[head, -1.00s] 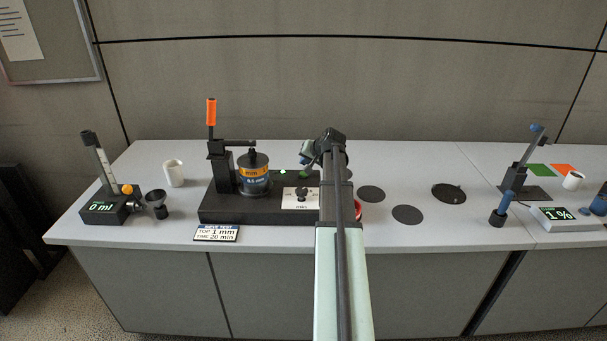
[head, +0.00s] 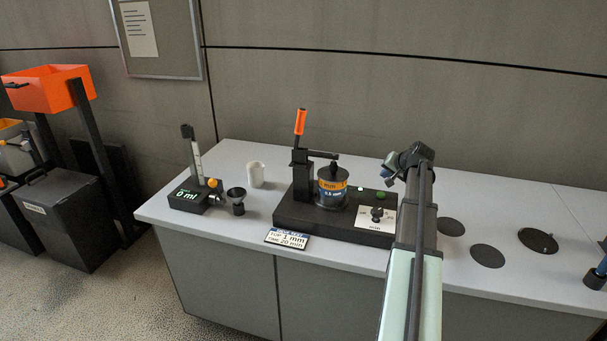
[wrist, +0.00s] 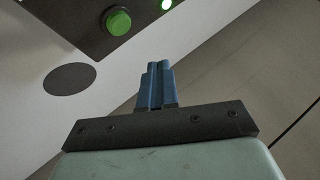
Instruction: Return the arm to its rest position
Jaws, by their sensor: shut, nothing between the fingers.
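My gripper (wrist: 158,86) shows in the wrist view with its two blue fingers pressed together and nothing between them. In the head view my gripper (head: 389,172) is at the end of my raised arm, above the right end of the black sieve machine (head: 292,212). It appears clear of the machine.
The sieve stack (head: 331,194) stands under the clamp with its orange handle (head: 300,122). Dark discs (head: 487,256) lie on the right counter. An orange hopper (head: 50,90) stands left.

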